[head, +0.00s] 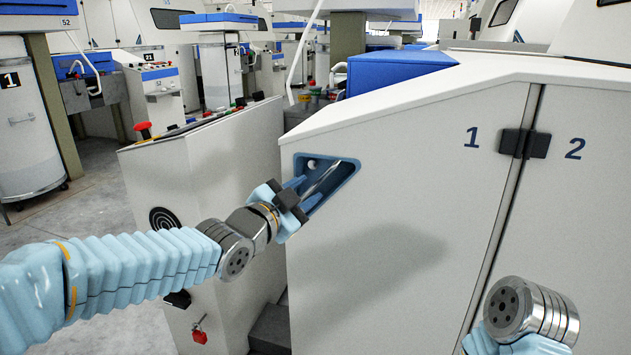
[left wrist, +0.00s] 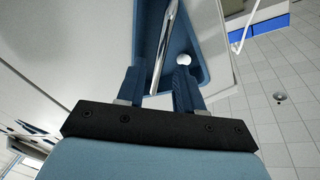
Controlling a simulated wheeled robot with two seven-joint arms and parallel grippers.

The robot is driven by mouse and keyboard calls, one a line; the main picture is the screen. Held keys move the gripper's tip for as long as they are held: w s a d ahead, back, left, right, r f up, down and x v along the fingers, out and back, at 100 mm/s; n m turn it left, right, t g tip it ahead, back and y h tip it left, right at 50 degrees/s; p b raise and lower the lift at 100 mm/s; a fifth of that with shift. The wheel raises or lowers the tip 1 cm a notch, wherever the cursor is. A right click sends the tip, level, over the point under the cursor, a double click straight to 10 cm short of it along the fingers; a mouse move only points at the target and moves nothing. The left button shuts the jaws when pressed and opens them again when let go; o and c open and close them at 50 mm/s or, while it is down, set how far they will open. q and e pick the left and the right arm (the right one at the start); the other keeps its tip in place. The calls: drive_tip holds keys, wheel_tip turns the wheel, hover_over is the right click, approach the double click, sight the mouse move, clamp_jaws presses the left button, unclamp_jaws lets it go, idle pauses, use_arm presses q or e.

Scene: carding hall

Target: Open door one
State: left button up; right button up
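Door one (head: 420,220) is a white panel marked "1", and it looks shut. A blue recess (head: 350,172) near its upper left holds a slanted metal bar handle (head: 322,180). My left gripper (head: 297,192) is at this recess with its fingers reaching in. In the left wrist view the two blue fingers (left wrist: 157,88) stand apart. The metal bar (left wrist: 166,45) runs between them, with gaps visible on both sides. My right arm shows only a metal joint at the lower right; its gripper is out of sight.
Door two (head: 590,220) adjoins on the right across a narrow dark seam, with a black fitting (head: 524,143) across the top. A white cabinet (head: 215,165) with a red knob stands close on the left. Open floor (head: 105,200) lies further left.

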sight(314, 186)
use_arm(q)
drive_tip(key=shift+p+x, duration=0.3)
drive_tip(key=shift+x, duration=1.8)
clamp_jaws()
